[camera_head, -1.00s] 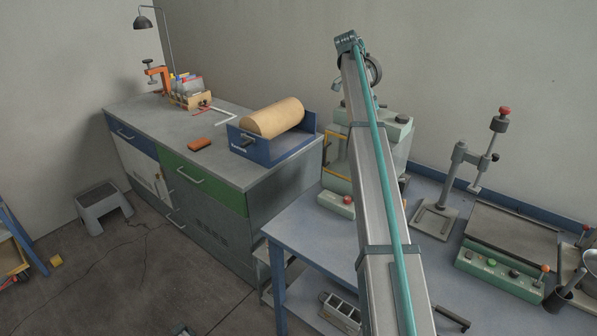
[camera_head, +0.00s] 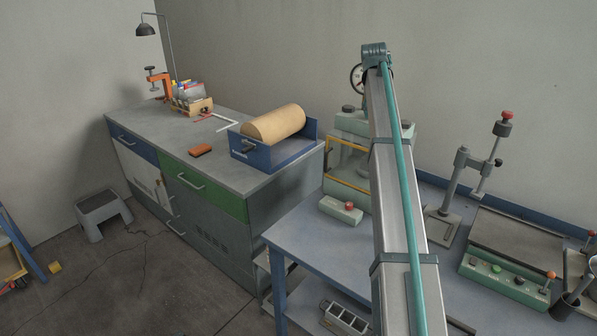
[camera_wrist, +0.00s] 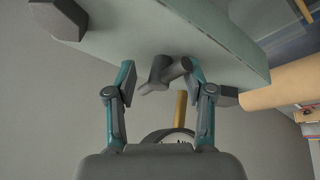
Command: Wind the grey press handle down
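The press is a pale green machine (camera_head: 345,190) with a yellow-edged guard, standing on the blue bench behind my arm in the head view. Its green body (camera_wrist: 205,35) fills the top of the wrist view. A grey T-shaped handle (camera_wrist: 158,74) projects from it. My gripper (camera_wrist: 160,78) is open, with its two fingers spread on either side of this handle. The handle's right end is close to the right finger; I cannot tell whether they touch. In the head view my gripper is hidden behind my arm.
A round dial (camera_head: 356,77) shows above the press, partly behind my arm. A red-knobbed green box (camera_head: 341,210) sits in front of the press. A lever stand (camera_head: 452,190) and a green control panel (camera_head: 503,278) are to the right. A tan roller (camera_head: 275,122) lies on the left cabinet.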

